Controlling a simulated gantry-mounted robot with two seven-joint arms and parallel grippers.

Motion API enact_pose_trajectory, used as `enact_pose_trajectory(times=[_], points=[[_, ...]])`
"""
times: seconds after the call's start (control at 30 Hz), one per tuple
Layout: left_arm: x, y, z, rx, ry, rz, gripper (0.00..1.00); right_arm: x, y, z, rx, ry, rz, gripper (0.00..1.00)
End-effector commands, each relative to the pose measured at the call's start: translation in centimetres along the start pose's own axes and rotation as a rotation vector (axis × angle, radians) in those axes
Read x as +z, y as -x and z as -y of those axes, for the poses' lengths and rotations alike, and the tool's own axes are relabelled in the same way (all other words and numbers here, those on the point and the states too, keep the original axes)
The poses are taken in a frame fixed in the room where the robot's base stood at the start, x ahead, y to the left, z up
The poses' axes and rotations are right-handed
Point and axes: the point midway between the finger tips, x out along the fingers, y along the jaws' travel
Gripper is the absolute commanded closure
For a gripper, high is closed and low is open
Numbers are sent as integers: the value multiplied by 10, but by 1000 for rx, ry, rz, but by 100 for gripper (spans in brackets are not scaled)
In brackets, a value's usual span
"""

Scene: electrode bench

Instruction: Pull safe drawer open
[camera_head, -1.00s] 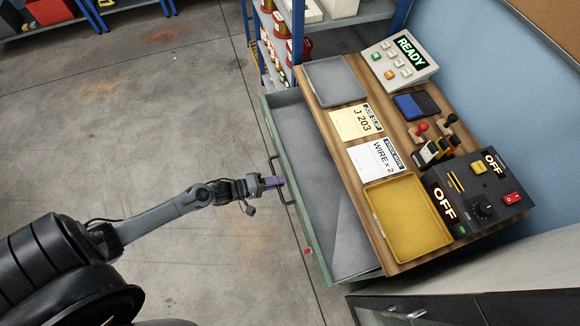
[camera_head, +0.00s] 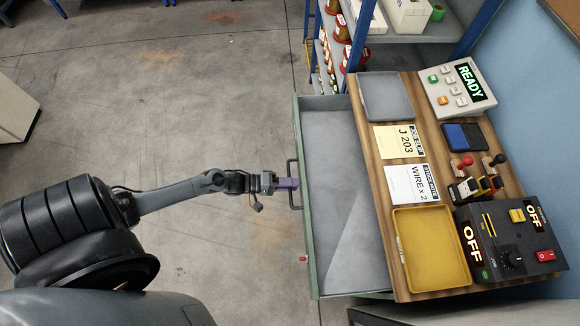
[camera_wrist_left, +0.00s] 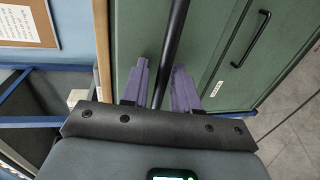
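The green safe drawer (camera_head: 311,225) stands pulled out from under the wooden bench top, its grey inside (camera_head: 335,150) showing empty. Its black handle (camera_head: 291,168) sits on the front face. My left gripper (camera_head: 287,184) is at this handle. In the left wrist view, the black handle bar (camera_wrist_left: 172,50) runs between the two purple fingers of my left gripper (camera_wrist_left: 160,85). A gap shows between bar and left finger; the bar lies close to the right finger, contact unclear. The fingers stand apart. My right gripper is not in view.
The bench top (camera_head: 374,215) holds a grey tray (camera_head: 387,97), a yellow tray (camera_head: 398,230), cards and control boxes. A shelf rack (camera_head: 320,60) stands beyond the drawer. The floor left of the drawer is clear. Another green front (camera_wrist_left: 240,60) with a handle shows in the wrist view.

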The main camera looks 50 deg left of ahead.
Motion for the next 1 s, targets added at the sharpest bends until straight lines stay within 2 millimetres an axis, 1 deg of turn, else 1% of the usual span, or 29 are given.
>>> enact_pose_trajectory(times=[0.2, 0.33, 0.47, 0.7, 0.8, 0.9, 1.0], points=[[0, 2, 0, -1, 0, 0, 71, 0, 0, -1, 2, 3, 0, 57], [0, 10, 1, -3, 1, 0, 71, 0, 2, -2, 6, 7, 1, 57], [0, 29, 1, -5, 1, 0, 71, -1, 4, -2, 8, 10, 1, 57], [0, 71, 1, -5, 1, 0, 71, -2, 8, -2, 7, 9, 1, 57], [0, 85, 0, -3, 1, 1, 71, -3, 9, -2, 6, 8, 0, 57], [0, 96, 0, -2, 0, 0, 71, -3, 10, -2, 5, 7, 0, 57], [0, 103, 0, -1, 0, 0, 71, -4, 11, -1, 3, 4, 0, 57]])
